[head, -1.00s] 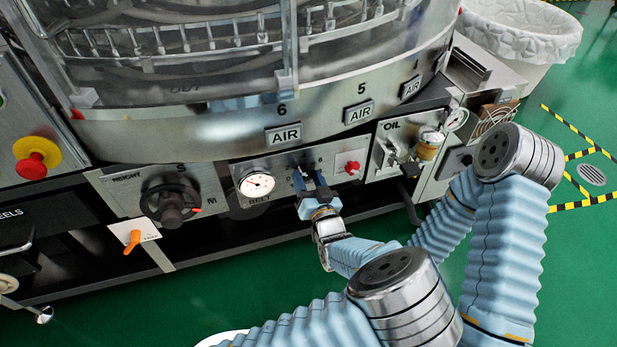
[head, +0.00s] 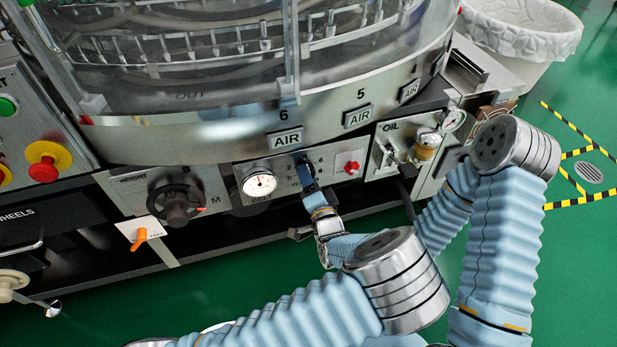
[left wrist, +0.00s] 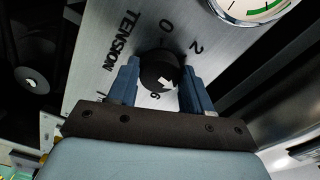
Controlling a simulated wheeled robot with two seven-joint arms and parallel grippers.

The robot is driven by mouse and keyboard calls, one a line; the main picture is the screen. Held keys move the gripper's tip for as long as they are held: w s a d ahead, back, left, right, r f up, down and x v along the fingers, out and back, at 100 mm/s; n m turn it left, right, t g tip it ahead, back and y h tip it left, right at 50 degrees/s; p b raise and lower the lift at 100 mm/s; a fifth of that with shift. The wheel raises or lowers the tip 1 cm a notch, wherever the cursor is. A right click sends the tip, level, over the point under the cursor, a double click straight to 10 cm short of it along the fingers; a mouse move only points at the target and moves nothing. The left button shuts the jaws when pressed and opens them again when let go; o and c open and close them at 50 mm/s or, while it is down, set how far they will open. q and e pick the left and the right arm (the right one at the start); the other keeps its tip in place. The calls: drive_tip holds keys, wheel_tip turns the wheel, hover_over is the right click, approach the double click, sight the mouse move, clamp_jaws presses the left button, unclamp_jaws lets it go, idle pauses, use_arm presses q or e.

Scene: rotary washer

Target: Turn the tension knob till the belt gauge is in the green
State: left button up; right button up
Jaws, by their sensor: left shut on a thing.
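The tension knob (left wrist: 157,66) is black with a white arrow, on a metal panel marked TENSION with numbers around it. In the left wrist view my left gripper (left wrist: 160,76) has one blue finger on each side of it, shut on it. In the head view the left gripper (head: 306,173) reaches the panel and mostly hides the knob. The belt gauge (head: 259,183) is a round white dial left of the gripper, its needle close to upright. The dial (left wrist: 252,8) is cut off in the left wrist view, where a green arc shows. My right gripper is not in view.
A red knob (head: 352,168) sits right of the gripper, beside the OIL panel (head: 392,150). A black height handwheel (head: 175,203) and an orange lever (head: 139,239) are on the left. The round washer rim (head: 220,140) overhangs the panel. Green floor is open in front.

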use_arm(q)
drive_tip(key=shift+d+m, duration=0.1)
drive_tip(key=shift+m, duration=0.4)
drive_tip(key=o, duration=1)
drive_tip(key=shift+o, duration=0.2)
drive_tip(key=v, duration=1.4)
